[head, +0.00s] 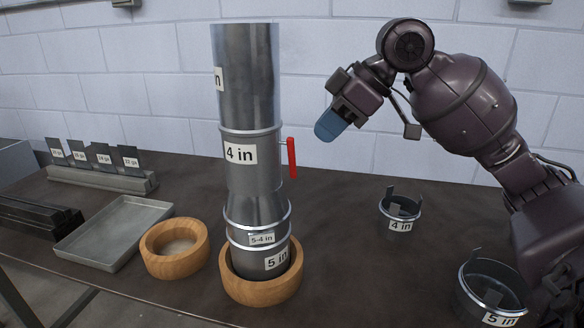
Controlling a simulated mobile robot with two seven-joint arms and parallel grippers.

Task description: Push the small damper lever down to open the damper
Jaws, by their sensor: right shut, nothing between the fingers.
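A metal duct stack (250,90) stands upright in a wooden ring (262,287) at the middle of the table. Its labels read 4 in, 5-4 in and 5 in. The small red damper lever (291,158) sticks out from the right side of the 4 in section and hangs vertically. My right gripper (328,126) is shut and empty, with blue fingertips. It is to the right of the lever and a little above it, apart from it. My left gripper is not in view.
A second wooden ring (175,262) and a grey tray (110,222) lie to the left. Labelled gauge plates (103,156) stand in a rack behind. A 4 in collar (400,214) and a 5 in collar (491,290) are on the right.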

